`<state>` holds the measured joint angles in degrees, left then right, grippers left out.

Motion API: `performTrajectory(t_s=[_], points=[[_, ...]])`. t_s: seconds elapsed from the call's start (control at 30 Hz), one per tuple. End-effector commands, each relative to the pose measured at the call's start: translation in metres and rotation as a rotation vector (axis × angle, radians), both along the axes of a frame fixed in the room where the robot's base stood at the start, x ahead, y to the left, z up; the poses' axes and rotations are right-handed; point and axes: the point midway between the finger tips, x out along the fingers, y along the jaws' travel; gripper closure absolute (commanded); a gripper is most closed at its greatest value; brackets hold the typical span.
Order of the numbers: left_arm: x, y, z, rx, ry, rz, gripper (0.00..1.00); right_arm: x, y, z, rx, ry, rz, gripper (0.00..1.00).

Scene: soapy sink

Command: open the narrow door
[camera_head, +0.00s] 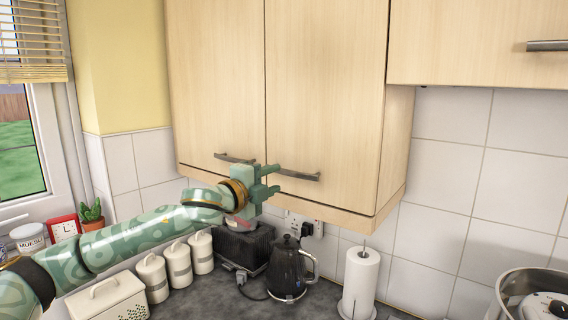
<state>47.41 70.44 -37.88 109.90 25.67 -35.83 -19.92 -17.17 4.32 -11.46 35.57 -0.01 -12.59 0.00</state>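The wall cabinet has two light wood doors side by side, a left door (215,85) and a right door (325,90). Both look closed. The left door has a dark bar handle (235,158) at its lower right; the right door has a bar handle (300,175) at its lower left. My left gripper (271,181) is in front of the seam between the doors, its fingers pointing right and apart. They are close to the left end of the right door's handle; I cannot tell whether they touch it. My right gripper is out of view.
Another cabinet door (480,40) with a handle (547,46) is at upper right. Below are a black kettle (288,270), a toaster (243,245), white canisters (177,263), a bread bin (108,300) and a paper roll (360,280). A steel pot (510,290) stands at right.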

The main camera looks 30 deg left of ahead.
Motion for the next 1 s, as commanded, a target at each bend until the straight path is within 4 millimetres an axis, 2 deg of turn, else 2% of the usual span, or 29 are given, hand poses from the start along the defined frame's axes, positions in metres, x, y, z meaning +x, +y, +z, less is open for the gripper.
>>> performTrajectory(t_s=[0.1,0.3,0.63,0.67,0.7,0.8,1.0], points=[[0.025,-0.002,0.003,-0.004,-0.002,0.000,0.64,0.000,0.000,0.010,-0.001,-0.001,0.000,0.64],[0.049,-0.004,0.000,-0.002,-0.001,-0.001,0.64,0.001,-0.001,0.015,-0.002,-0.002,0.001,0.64],[0.054,-0.004,-0.001,0.001,0.000,-0.001,0.64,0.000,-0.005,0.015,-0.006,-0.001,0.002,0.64],[0.054,-0.004,-0.001,0.001,0.000,-0.001,0.66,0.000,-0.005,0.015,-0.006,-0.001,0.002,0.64],[0.054,-0.004,-0.001,0.000,0.000,-0.001,0.78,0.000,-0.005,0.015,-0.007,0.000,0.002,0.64],[0.054,-0.004,-0.001,0.000,0.000,0.000,1.00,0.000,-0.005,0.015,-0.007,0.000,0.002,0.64],[0.054,-0.004,-0.001,0.000,0.001,0.001,1.00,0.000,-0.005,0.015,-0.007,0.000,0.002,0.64]])
